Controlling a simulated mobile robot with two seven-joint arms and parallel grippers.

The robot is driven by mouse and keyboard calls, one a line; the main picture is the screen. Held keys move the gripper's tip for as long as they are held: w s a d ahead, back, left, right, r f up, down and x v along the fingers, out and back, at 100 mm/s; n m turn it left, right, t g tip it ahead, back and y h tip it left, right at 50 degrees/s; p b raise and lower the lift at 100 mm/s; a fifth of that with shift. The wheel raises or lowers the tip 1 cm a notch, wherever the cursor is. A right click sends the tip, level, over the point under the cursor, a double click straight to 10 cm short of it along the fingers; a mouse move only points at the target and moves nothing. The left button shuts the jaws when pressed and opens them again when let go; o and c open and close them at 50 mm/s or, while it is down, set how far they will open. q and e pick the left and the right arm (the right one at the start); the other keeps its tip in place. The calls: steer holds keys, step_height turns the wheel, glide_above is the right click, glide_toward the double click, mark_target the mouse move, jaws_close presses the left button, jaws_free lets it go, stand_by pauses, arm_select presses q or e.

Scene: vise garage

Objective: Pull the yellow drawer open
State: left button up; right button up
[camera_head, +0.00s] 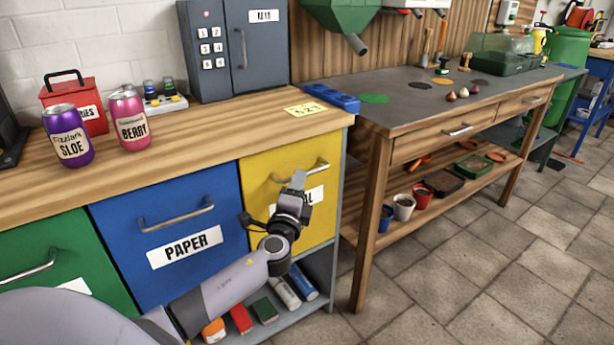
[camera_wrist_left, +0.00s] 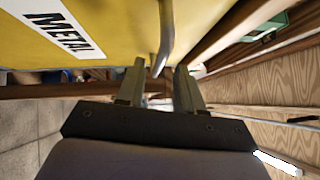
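The yellow drawer (camera_head: 262,172) has a metal bar handle (camera_head: 318,168) and a white label, partly hidden by my gripper. Its front looks flush with the blue drawer beside it. In the left wrist view the yellow front (camera_wrist_left: 115,25) fills the top left, with a label reading METAL. My left gripper (camera_head: 298,180) is in front of the drawer, at the handle. In the left wrist view my left gripper (camera_wrist_left: 160,80) is open, and the handle (camera_wrist_left: 166,40) reaches between its two fingertips. Contact cannot be made out. My right gripper is not in view.
A blue PAPER drawer (camera_head: 165,255) and a green drawer (camera_head: 60,265) are to the left. Below the yellow drawer is a shelf with cans and boxes (camera_head: 265,309). A wooden workbench (camera_head: 430,100) stands close on the right. Tiled floor (camera_head: 480,270) in front is clear.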

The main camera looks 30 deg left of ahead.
arm_select(q)
steer(key=shift+x, duration=2.15)
jaws_close()
